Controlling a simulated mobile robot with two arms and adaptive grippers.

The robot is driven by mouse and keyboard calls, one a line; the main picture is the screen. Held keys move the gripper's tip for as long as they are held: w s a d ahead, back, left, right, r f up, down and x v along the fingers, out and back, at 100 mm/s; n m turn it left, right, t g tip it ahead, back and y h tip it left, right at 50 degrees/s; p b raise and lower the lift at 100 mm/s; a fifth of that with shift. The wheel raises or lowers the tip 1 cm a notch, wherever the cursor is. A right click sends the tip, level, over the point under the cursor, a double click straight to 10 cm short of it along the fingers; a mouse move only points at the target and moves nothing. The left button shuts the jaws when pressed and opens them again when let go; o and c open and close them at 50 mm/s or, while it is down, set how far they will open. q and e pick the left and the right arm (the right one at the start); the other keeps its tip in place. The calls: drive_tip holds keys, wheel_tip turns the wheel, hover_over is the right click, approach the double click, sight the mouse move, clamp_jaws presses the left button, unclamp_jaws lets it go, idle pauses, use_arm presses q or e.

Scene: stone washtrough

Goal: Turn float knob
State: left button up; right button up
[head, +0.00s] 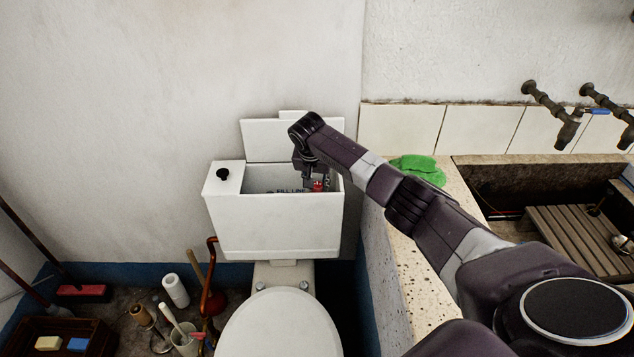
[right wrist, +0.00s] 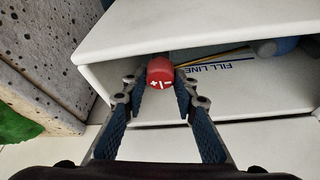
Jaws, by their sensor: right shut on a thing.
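The float knob (right wrist: 160,74) is a red round cap with white plus and minus marks, inside the open cistern. In the head view the red float knob (head: 318,186) shows small at the cistern's right end. The white cistern (head: 275,228) has its lid part raised at the back. My right gripper (head: 312,181) reaches down into the opening. In the right wrist view the right gripper (right wrist: 161,98) has its two blue-padded fingers on either side of the knob, shut on it. My left gripper is not in view.
A stone washtrough (head: 400,270) with a green cloth (head: 418,168) on its ledge stands close on the right. Taps (head: 560,125) are on the wall above. The toilet seat lid (head: 282,325) is below the cistern. Brushes, a paper roll (head: 175,290) and a crate (head: 95,335) stand at the left.

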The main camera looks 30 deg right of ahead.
drive_tip(key=shift+s+r+n+y+p, duration=0.15)
drive_tip(key=shift+n+y+p, duration=0.15)
drive_tip(key=shift+n+p, duration=0.6)
drive_tip(key=shift+n+t+p, duration=0.3)
drive_tip(key=shift+n+p, duration=0.4)
drive_tip(key=shift+p, duration=0.05)
drive_tip(key=shift+d+n+y+p, duration=0.1)
drive_tip(key=shift+n+y+p, duration=0.4)
drive_tip(key=shift+n, duration=0.4)
drive_tip(key=shift+f+n+t+y, duration=0.2)
drive_tip(key=shift+n+t+y, duration=0.15)
drive_tip(key=shift+n, duration=0.55)
drive_tip(key=shift+n+y+b, duration=0.35)
drive_tip(key=shift+n+y, duration=0.1)
drive_tip(key=shift+n, duration=0.45)
drive_tip(key=shift+d+f+n+y+b, duration=0.15)
drive_tip(key=shift+n+y+b, duration=0.15)
drive_tip(key=shift+n+b, duration=0.45)
drive_tip(key=shift+n+y+b, duration=0.6)
drive_tip(key=shift+n+b, duration=0.7)
drive_tip(key=shift+n, duration=0.55)
